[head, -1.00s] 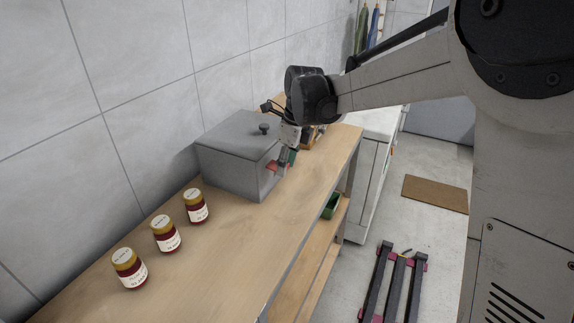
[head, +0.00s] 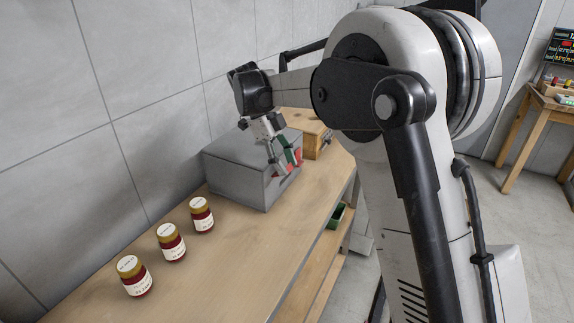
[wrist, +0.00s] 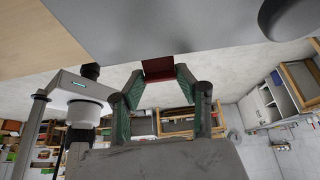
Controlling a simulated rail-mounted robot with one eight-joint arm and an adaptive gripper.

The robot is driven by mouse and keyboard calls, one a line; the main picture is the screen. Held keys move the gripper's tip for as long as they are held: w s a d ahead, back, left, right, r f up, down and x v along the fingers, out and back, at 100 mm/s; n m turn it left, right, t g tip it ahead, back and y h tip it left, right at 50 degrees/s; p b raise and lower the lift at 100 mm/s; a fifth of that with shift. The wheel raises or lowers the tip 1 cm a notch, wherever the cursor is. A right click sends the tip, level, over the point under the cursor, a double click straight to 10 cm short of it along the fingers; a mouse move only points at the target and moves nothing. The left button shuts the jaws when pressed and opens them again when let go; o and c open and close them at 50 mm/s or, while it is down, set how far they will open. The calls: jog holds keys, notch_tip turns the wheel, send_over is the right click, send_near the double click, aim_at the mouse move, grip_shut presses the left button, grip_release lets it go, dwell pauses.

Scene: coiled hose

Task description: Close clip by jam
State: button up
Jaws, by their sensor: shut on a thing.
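The arm partly covers the box top. Whether the clip is fastened cannot be told.
The wooden bench (head: 240,248) is clear in front of the jars and box. A tiled wall (head: 150,90) runs close along its left. A wooden box (head: 307,124) stands behind the grey box. A green tray (head: 336,215) sits on the lower shelf.

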dwell(0.4)
jog(key=o, duration=1.2)
jog(key=shift+c, duration=0.2)
jog(key=v, duration=1.2)
jog(key=shift+a, duration=0.15)
